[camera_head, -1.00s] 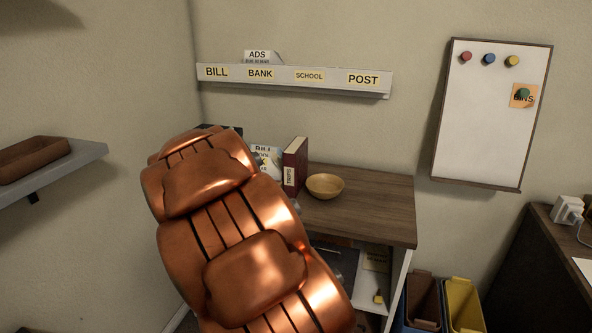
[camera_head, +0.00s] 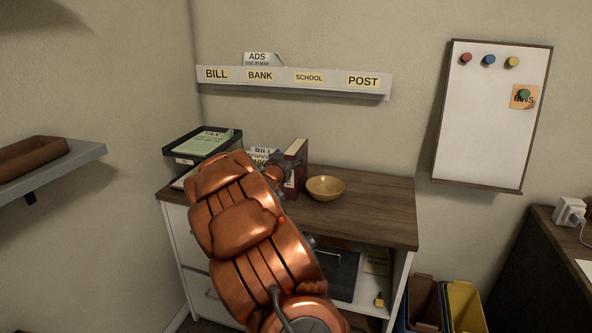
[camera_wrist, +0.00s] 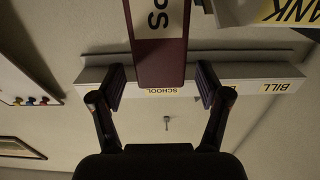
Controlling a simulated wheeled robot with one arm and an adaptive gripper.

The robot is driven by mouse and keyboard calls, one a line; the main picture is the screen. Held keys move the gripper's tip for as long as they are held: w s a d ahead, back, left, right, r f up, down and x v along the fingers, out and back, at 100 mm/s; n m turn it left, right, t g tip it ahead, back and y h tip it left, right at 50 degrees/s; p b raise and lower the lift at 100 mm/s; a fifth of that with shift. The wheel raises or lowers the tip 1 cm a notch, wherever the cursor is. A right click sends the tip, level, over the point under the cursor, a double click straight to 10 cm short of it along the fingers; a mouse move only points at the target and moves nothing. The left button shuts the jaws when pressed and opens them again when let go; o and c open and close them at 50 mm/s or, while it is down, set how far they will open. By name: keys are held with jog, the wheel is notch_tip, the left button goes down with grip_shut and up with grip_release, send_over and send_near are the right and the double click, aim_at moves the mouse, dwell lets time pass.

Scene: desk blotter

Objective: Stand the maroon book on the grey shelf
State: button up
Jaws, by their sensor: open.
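The maroon book (camera_head: 297,158) stands upright on the wooden desk, left of the bowl. In the wrist view the maroon book (camera_wrist: 161,65), with its pale spine label, sits between the two fingers of my open gripper (camera_wrist: 163,88). Gaps show on both sides of it, so the fingers look apart from it. In the head view my gripper (camera_head: 284,166) is at the book's left side, partly hidden by my copper arm.
On the desk (camera_head: 375,205) are a wooden bowl (camera_head: 325,187) close right of the book, a black tray with green papers (camera_head: 203,143) at the back left, and papers behind my gripper. A labelled letter rack (camera_head: 300,80) is on the wall above. The desk's right part is clear.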

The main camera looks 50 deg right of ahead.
aim_at(294, 148)
jog(key=shift+x, duration=2.7)
jog(key=shift+r, duration=0.2)
grip_shut()
jog(key=shift+a, duration=0.1)
